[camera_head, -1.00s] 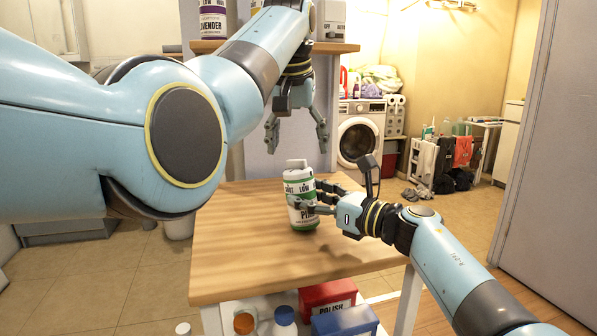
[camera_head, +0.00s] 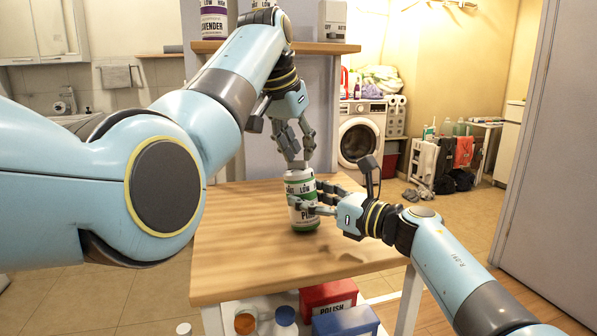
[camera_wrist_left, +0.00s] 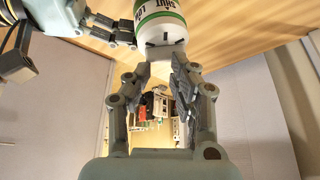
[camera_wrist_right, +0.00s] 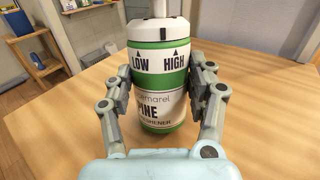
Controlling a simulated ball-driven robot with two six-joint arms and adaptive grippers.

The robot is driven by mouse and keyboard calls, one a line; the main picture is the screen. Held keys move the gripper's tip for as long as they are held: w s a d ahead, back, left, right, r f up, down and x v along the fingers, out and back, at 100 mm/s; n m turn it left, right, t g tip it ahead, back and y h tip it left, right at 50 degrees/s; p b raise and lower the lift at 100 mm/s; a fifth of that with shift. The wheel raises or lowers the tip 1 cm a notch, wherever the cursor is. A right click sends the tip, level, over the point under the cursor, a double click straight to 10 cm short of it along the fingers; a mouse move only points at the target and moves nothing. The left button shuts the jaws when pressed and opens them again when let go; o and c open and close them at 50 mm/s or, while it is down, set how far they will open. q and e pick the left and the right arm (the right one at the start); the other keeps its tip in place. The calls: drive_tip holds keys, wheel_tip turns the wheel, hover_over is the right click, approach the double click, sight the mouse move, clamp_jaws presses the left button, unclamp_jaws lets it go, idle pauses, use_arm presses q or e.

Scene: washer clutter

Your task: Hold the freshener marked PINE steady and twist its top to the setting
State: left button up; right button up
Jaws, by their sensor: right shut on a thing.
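The freshener (camera_head: 300,218) marked PINE stands upright on the wooden table, white with green bands. In the right wrist view the freshener (camera_wrist_right: 162,112) shows LOW and HIGH with arrow marks. The left wrist view shows SHUT and LOW on the freshener (camera_wrist_left: 160,18). My right gripper (camera_head: 310,197) is shut on its body, one finger on each side. My left gripper (camera_head: 300,157) points down just above it. Its fingertips are apart, on either side of the white top tab (camera_wrist_left: 160,52); whether they touch is unclear. I cannot tell the top's setting.
The table (camera_head: 235,250) is otherwise bare. A shelf (camera_head: 270,47) behind holds a freshener marked LAVENDER (camera_head: 213,22) and a grey-white box (camera_head: 332,22). Below the table are a red bin marked POLISH (camera_head: 328,297), a blue bin (camera_head: 345,322) and bottles (camera_head: 245,322).

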sight(297, 167)
use_arm(q)
drive_tip(key=shift+s+a+f, duration=0.1)
drive_tip(key=shift+s+f, duration=0.05)
drive_tip(key=shift+f, duration=0.7)
drive_tip(key=shift+s+a+f, duration=0.1)
drive_tip(key=shift+f, duration=0.7)
drive_tip(key=shift+o, duration=0.8)
drive_tip(key=shift+w+a, duration=0.1)
drive_tip(key=c, duration=0.6)
drive_tip(key=shift+a, duration=0.1)
